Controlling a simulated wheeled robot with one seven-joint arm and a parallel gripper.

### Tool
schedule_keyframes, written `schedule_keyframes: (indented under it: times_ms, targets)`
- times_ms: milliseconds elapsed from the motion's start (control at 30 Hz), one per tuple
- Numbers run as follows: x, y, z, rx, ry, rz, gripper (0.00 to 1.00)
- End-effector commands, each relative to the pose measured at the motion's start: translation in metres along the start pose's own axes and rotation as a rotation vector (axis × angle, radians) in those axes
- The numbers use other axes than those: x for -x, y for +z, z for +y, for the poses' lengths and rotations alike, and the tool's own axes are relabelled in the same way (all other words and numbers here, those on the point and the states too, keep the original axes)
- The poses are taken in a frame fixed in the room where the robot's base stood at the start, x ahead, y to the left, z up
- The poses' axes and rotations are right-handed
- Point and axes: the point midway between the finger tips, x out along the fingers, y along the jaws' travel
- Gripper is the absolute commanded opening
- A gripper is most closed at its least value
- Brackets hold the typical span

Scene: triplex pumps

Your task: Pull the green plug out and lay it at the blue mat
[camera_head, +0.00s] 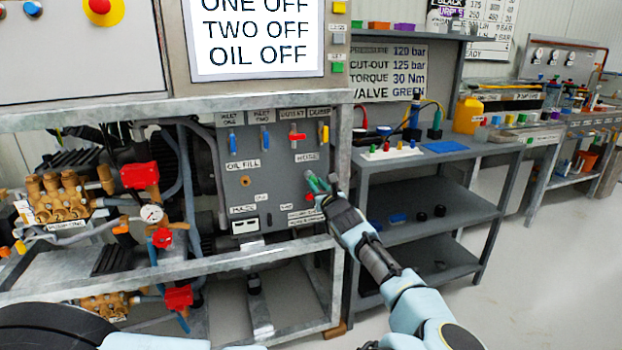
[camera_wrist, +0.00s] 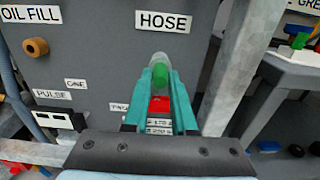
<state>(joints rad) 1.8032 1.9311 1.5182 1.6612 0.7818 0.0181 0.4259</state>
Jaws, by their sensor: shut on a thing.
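The green plug (camera_wrist: 161,77) shows between my fingertips in the wrist view, just below the HOSE label on the grey pump panel. A pale, rounded part shows beyond it at the panel. My gripper (camera_wrist: 160,84) is shut on the plug, with a teal finger on either side. In the head view my gripper (camera_head: 316,183) reaches to the right part of the panel, and its fingers largely hide the plug. I cannot tell how deep the plug sits in its socket. The blue mat (camera_head: 445,147) lies flat on the bench top to the right, with bare cloth showing.
A red button (camera_wrist: 160,106) is just below the plug. Coloured valve handles (camera_head: 297,137) line the panel top. A metal frame post (camera_head: 341,150) stands between panel and bench. A white block with coloured pegs (camera_head: 390,152) and a yellow jug (camera_head: 467,116) flank the mat.

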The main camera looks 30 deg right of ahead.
Motion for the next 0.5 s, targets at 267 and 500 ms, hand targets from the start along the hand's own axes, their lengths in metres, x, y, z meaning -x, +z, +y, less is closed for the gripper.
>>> schedule_keyframes:
  times_ms: [267,500]
  targets:
    - [0.008,0.001,0.000,0.000,-0.001,-0.001,0.00]
    - [0.015,0.001,0.000,-0.001,0.000,-0.001,0.00]
